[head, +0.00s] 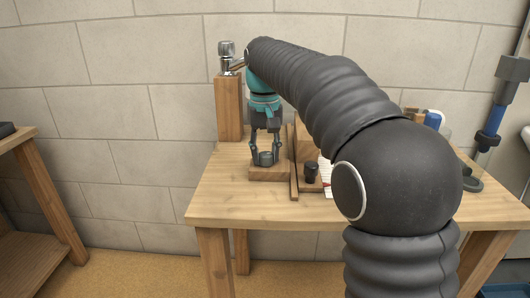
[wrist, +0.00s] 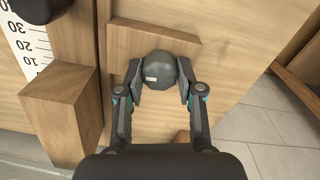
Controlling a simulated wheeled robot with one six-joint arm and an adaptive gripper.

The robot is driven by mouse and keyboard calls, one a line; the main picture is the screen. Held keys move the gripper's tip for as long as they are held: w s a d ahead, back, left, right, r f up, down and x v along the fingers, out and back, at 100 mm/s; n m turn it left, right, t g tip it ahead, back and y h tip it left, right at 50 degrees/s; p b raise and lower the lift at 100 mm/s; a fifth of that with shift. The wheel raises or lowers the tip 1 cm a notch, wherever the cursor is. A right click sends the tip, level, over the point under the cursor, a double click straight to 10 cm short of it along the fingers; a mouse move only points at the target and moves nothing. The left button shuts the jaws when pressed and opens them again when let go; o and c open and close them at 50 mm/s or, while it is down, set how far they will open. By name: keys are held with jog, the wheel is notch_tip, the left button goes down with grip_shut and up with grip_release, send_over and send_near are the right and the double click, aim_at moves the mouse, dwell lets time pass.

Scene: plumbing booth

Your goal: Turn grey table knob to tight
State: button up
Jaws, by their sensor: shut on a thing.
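The grey knob (wrist: 160,70) is a faceted, rounded cap with a small pale mark on its top. It stands on a square wooden block (wrist: 185,42) on the table. My gripper (wrist: 160,82) points down at it, with one finger on each side, closed against the knob. In the head view my gripper (head: 265,158) is over the same wooden block (head: 270,173), and the grey knob (head: 266,158) shows small between the fingertips. The tight mark cannot be made out.
A wooden strip (head: 293,170) and a black knob (head: 311,172) stand right of the block. A wooden post (head: 230,108) with a chrome tap (head: 226,52) rises at the back. A ruler scale (wrist: 28,40) shows in the wrist view. The table's left front is clear.

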aim_at(265, 153)
jog(key=shift+m, duration=0.6)
jog(key=o, duration=1.2)
jog(key=shift+c, duration=0.2)
notch_tip(265, 153, up, 12)
jog(key=shift+a, duration=0.1)
